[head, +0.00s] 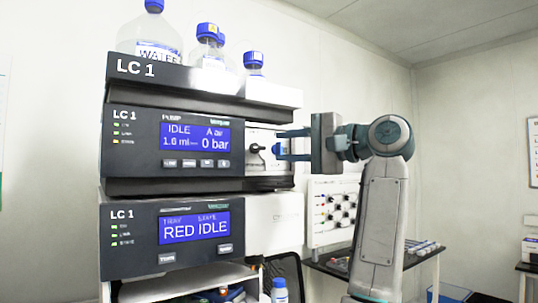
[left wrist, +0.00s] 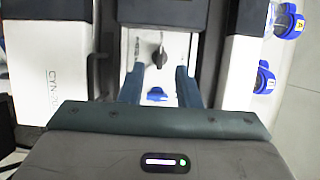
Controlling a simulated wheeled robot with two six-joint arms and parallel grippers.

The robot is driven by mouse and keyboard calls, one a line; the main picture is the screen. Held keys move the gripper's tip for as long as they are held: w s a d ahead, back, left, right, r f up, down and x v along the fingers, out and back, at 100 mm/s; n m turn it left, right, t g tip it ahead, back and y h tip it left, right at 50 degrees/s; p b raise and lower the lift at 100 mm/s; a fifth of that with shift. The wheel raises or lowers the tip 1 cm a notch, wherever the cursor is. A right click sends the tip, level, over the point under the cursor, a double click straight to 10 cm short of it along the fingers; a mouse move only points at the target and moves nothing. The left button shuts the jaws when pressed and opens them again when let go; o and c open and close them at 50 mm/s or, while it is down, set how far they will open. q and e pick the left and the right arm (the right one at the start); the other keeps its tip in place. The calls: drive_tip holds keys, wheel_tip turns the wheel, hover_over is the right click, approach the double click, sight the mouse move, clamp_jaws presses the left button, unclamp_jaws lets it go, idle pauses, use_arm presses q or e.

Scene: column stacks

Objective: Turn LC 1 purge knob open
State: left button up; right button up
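The LC 1 pump module (head: 135,150) has a blue screen reading IDLE, 0 bar. On the light panel to its right are a black knob (head: 255,148) and a blue knob (head: 277,150); I cannot tell by label which is the purge knob. In the left wrist view the black knob (left wrist: 159,57) lies beyond the fingertips and the blue knob (left wrist: 156,95) lies between the fingers. My left gripper (head: 283,146) is open at this panel, its fingers above and below the blue knob in the head view. In the left wrist view the gripper (left wrist: 159,78) shows no grip. My right gripper is out of view.
A second LC 1 module (head: 130,240) reading RED IDLE sits below. Bottles, including a WATER bottle (head: 150,38), stand in the tray (head: 200,82) on top. A knobbed white panel (head: 322,225) stands behind my arm.

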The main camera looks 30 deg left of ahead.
use_arm(q)
drive_tip(key=d, duration=0.4)
drive_tip(key=shift+d+b, duration=0.15)
drive_tip(key=shift+b, duration=0.2)
